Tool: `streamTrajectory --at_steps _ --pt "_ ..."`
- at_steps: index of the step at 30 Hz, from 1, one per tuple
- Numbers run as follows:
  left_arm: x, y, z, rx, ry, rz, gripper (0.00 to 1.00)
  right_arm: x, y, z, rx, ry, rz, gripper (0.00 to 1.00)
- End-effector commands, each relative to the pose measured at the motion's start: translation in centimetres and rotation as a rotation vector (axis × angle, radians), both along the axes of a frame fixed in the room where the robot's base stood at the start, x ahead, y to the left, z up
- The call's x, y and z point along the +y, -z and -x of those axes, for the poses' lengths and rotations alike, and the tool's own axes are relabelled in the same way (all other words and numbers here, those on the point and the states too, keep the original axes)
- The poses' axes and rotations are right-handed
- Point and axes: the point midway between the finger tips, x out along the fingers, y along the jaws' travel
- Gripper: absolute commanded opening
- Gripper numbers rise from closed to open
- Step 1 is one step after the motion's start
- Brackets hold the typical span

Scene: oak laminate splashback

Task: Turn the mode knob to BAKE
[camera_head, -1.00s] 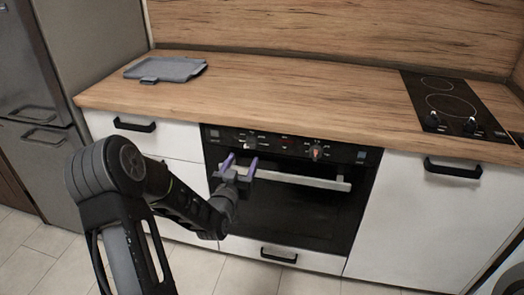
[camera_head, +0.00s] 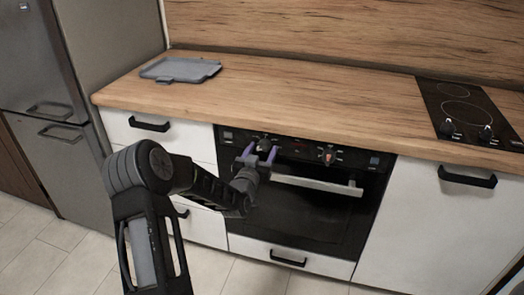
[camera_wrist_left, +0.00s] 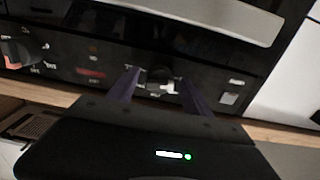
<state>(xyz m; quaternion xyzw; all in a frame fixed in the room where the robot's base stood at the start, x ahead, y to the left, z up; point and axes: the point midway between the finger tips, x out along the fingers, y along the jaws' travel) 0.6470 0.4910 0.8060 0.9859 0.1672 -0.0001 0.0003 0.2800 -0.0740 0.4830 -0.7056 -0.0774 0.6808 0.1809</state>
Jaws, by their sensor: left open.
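The oven's black control panel (camera_head: 300,150) carries two knobs. The left knob (camera_head: 264,142) sits behind my left gripper's fingertips. In the left wrist view this dark knob (camera_wrist_left: 160,73) has a white mark and lies between the fingertips; I cannot tell whether they touch it. The other knob (camera_head: 328,157) has a red mark and also shows in the left wrist view (camera_wrist_left: 14,52). The labels are too small to read, so I cannot tell which is the mode knob. My left gripper (camera_head: 260,154), with purple fingers, is open and empty. My right gripper is out of view.
The oven handle (camera_head: 318,184) runs across the door just below the panel. The worktop (camera_head: 300,100) overhangs above it. A grey tray (camera_head: 180,69) lies at the left, and a hob (camera_head: 465,105) with two knobs is at the right.

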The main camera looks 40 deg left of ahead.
Motion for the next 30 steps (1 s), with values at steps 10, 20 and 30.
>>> streamTrajectory --at_steps 10,20,30 --pt "0.01 0.00 -0.03 0.000 0.000 0.000 0.49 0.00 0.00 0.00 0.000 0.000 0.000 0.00" --pt "0.01 0.00 -0.01 0.000 0.000 0.000 0.22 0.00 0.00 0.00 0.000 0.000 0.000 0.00" --pt "0.02 0.00 0.00 0.000 0.000 0.000 0.00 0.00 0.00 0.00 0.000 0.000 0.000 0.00"
